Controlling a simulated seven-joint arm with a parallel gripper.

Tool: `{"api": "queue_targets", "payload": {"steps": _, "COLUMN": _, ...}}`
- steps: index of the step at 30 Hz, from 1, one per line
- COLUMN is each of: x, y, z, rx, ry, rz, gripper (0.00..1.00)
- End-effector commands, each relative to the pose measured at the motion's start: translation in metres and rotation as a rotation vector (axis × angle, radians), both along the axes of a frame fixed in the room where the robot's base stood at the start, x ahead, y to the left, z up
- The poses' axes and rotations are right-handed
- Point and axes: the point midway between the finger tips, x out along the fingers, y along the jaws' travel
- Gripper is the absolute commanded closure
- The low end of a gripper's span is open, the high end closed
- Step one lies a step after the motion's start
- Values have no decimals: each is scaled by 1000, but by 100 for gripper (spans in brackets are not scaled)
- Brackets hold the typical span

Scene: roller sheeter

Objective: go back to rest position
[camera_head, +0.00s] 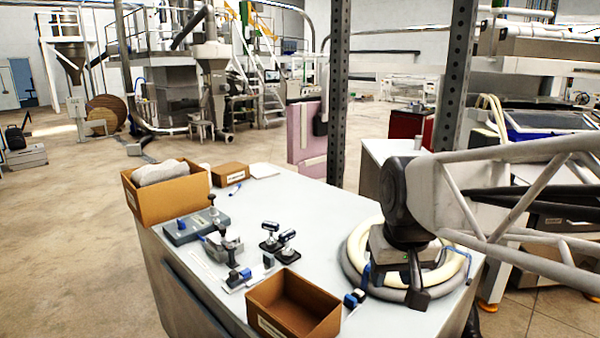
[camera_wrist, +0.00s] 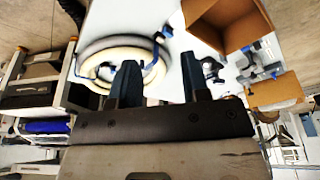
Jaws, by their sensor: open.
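My gripper (camera_head: 412,281) hangs over the right part of the light grey table (camera_head: 330,205) in the head view, in front of a coiled hose. In the wrist view its two dark fingers (camera_wrist: 160,82) stand apart with nothing between them. The gripper looks open and empty. The fingertips seem to be above the tabletop, but the exact height is hard to tell.
The coiled hose (camera_head: 357,250) lies beneath my gripper. An open cardboard box (camera_head: 293,308) stands at the table's front, left of it. Small clamp tools (camera_head: 278,243) and a filled box (camera_head: 165,195) are farther left. A perforated post (camera_head: 456,75) rises behind the table.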

Motion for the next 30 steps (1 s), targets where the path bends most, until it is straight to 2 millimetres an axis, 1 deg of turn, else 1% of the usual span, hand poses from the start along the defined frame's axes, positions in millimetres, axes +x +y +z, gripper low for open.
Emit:
{"api": "queue_targets", "payload": {"steps": 1, "x": -14, "y": -5, "z": -6, "rx": -1, "ry": 2, "rz": -14, "gripper": 57}}
{"api": "queue_targets", "payload": {"steps": 6, "x": -54, "y": -17, "z": -27, "rx": -6, "ry": 14, "rz": -51, "gripper": 57}}
{"api": "queue_targets", "payload": {"steps": 9, "x": -75, "y": -22, "z": -40, "rx": -8, "ry": 21, "rz": -72, "gripper": 57}}
{"api": "queue_targets", "payload": {"steps": 13, "x": -95, "y": -27, "z": -53, "rx": -10, "ry": 28, "rz": -94, "gripper": 57}}
{"api": "queue_targets", "payload": {"steps": 18, "x": -109, "y": -31, "z": -61, "rx": -12, "ry": 32, "rz": -108, "gripper": 57}}
{"api": "queue_targets", "payload": {"steps": 27, "x": -111, "y": -31, "z": -63, "rx": -12, "ry": 33, "rz": -110, "gripper": 57}}
{"api": "queue_targets", "payload": {"steps": 28, "x": -111, "y": -31, "z": -63, "rx": -12, "ry": 33, "rz": -110, "gripper": 59}}
{"api": "queue_targets", "payload": {"steps": 30, "x": -111, "y": -31, "z": -63, "rx": -12, "ry": 33, "rz": -110, "gripper": 70}}
